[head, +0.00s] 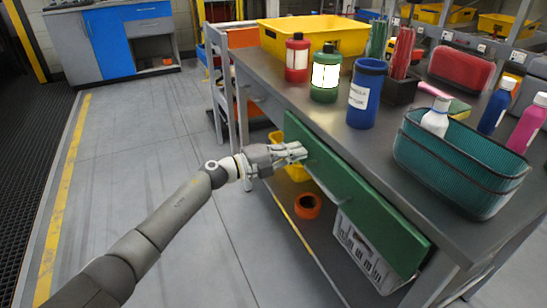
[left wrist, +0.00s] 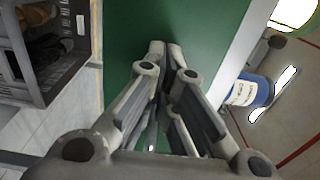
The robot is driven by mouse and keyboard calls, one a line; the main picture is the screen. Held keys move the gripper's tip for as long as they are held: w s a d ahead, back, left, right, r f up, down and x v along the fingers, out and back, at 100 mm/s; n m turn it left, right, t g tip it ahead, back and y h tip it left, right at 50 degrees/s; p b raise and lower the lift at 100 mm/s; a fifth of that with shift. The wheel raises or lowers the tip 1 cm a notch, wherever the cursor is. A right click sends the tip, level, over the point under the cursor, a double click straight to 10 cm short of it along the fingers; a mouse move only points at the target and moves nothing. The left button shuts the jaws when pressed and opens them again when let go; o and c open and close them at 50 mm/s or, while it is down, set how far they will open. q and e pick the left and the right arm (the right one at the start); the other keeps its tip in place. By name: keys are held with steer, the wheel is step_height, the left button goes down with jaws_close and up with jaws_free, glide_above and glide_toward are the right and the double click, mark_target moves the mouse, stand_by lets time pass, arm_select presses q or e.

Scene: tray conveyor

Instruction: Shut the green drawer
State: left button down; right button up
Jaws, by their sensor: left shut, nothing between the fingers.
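The green drawer (head: 352,194) is a long green front under the grey workbench top in the head view. It seems nearly flush with the bench edge; how far it stands out is hard to tell. My left gripper (head: 303,151) is shut and empty, with its fingertips at the drawer front near its far end. In the left wrist view the closed fingertips (left wrist: 166,48) are against or just in front of the green drawer face (left wrist: 205,22); I cannot tell whether they touch. My right gripper is not in view.
On the bench (head: 355,145) stand a blue cup (head: 367,92), a green bottle (head: 325,75), a red bottle (head: 297,58), a teal basket (head: 460,165) and a yellow bin (head: 318,33). Below are a grey crate (head: 365,252) and an orange ring (head: 307,206). The floor at left is clear.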

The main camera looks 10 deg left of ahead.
arm_select(q)
steer(key=x, duration=0.3)
steer(key=shift+r, duration=0.25)
steer(key=shift+a, duration=0.1)
